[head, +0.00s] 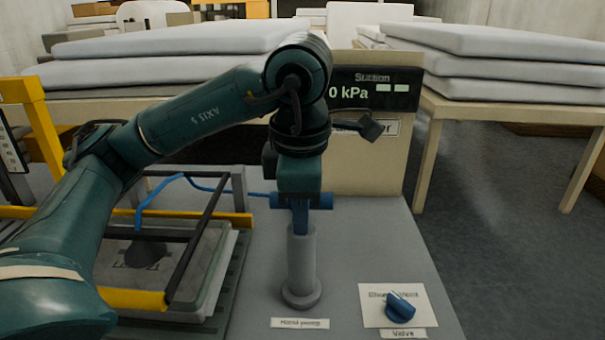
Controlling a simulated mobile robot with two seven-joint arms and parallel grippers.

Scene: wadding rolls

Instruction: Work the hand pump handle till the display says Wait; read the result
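The hand pump (301,262) is a grey upright cylinder on a round foot, with a label at its base. Its blue crossbar handle (322,201) is low, close above the cylinder. My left gripper (300,208) points straight down at the middle of the handle and appears shut on it; the bar's ends stick out on both sides. The far finger is hidden. The dark display (402,78) reads "Suction" and "0 kPa", with two pale blocks at the right; my arm covers its left part. My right gripper is not in view.
A blue valve knob (400,307) sits on a white plate at the front right. A blue hose (158,192) runs from the pump side to a yellow-and-black frame (135,299) at left. White wadding stacks (500,60) lie on tables behind.

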